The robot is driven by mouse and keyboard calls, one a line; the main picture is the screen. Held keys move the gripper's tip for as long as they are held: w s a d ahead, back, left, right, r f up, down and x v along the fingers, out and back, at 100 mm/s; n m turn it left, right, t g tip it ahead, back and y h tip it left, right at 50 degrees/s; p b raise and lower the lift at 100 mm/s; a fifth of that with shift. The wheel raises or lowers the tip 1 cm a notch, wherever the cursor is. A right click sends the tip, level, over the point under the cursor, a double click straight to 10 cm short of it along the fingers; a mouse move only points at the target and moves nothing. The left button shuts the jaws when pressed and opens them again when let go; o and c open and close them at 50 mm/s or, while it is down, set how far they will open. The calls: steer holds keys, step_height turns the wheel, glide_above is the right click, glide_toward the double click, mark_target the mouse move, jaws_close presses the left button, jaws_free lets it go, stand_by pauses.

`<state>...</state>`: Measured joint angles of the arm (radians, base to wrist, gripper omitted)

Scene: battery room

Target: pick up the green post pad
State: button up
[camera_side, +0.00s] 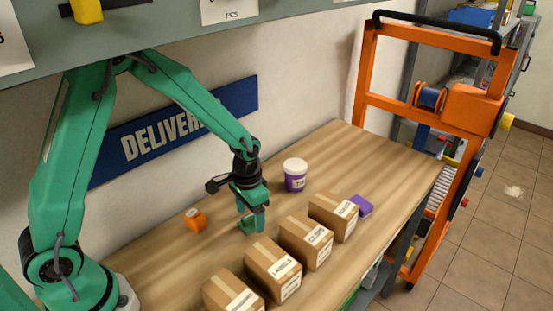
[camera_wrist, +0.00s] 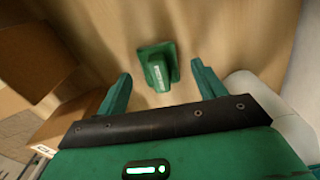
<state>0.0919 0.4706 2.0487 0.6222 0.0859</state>
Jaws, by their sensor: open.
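The green post pad (camera_wrist: 157,66) lies on the wooden table, between and just beyond my open fingertips in the wrist view. In the side view the green post pad (camera_side: 245,225) is partly hidden behind my gripper. My gripper (camera_side: 256,222) points down over it, and its two green fingers are apart and empty. In the wrist view my gripper (camera_wrist: 162,80) shows one finger on each side, with a gap to the pad.
Several cardboard boxes (camera_side: 273,268) stand in a row along the table's front edge, close to my gripper. An orange cube (camera_side: 195,220) lies to the left. A purple-and-white tub (camera_side: 295,176) stands behind, and a purple block (camera_side: 361,206) lies to the right. The table's right end is clear.

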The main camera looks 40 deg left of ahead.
mark_target(250, 216)
steer(key=shift+f, duration=0.75)
steer(key=c, duration=1.1)
steer(key=shift+o, duration=0.2)
steer(key=shift+r, duration=0.15)
steer(key=shift+r, duration=4.9)
